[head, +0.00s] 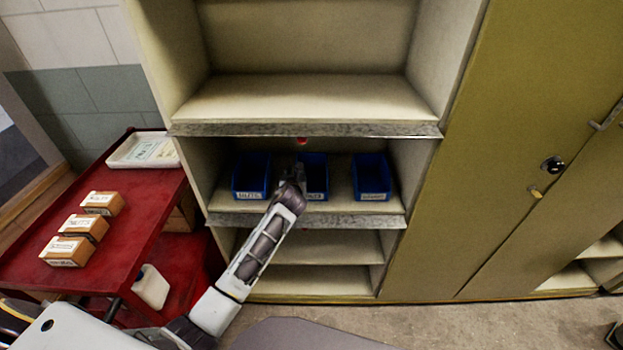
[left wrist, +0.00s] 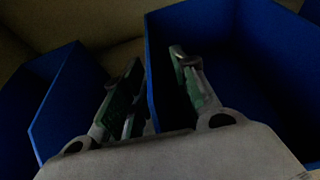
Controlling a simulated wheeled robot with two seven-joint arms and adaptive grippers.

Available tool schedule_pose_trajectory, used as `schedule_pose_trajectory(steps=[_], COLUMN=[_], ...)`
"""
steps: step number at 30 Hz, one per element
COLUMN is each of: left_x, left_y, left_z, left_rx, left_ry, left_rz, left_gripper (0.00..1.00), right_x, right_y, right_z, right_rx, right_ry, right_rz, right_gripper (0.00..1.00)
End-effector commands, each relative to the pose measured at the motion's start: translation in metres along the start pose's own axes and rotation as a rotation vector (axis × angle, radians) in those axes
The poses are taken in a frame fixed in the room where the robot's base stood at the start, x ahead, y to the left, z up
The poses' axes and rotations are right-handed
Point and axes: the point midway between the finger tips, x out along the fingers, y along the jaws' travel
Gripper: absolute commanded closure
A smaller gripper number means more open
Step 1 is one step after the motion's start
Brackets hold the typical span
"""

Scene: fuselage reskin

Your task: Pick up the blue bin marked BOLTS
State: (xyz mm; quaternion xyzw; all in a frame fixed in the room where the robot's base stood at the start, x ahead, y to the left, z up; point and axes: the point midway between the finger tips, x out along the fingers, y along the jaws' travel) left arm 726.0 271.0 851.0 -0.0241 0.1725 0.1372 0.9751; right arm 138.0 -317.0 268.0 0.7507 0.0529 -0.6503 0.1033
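Three blue bins stand in a row on the cabinet's middle shelf: a left bin (head: 251,177), a middle bin (head: 317,178) and a right bin (head: 371,176). Each has a white front label too small to read surely; the middle one's is partly covered by my arm. My left gripper (head: 299,172) is at the middle bin's left side. In the left wrist view its fingers (left wrist: 158,85) are apart, one on each side of a wall of the bin (left wrist: 225,60) at right. Contact with the wall cannot be told. My right gripper is out of view.
A shelf with a metal front edge (head: 300,130) hangs close above the bins. The neighbouring bin (left wrist: 75,95) is close on the left. A red cart (head: 130,215) with small boxes (head: 84,226) and a white tray (head: 145,149) stands at left. Closed yellowish doors (head: 480,170) are at right.

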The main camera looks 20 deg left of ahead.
Motion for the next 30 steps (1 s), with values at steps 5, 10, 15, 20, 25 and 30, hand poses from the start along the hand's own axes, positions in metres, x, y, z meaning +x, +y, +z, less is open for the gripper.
schedule_pose_trajectory(steps=[5,10,15,20,25,30], left_x=[0.0,0.0,0.0,0.0,0.0,-0.001], left_y=[0.0,0.0,0.0,0.0,0.0,0.0], left_z=[0.0,0.0,0.0,0.0,0.001,0.004], left_rx=[0.0,0.0,0.0,0.0,-0.001,-0.001], left_ry=[0.0,0.0,0.0,0.0,-0.001,-0.002], left_rz=[0.0,0.0,0.0,0.0,0.0,0.0], left_gripper=[0.71,0.83,1.0,1.0,1.0,1.0], right_x=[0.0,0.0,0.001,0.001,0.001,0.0], right_y=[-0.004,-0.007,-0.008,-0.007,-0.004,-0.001], right_z=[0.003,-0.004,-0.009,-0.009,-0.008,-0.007], right_rx=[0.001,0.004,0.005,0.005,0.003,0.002], right_ry=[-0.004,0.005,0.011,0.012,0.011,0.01], right_rz=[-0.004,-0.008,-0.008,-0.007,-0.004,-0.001], right_gripper=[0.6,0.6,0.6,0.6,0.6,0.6])
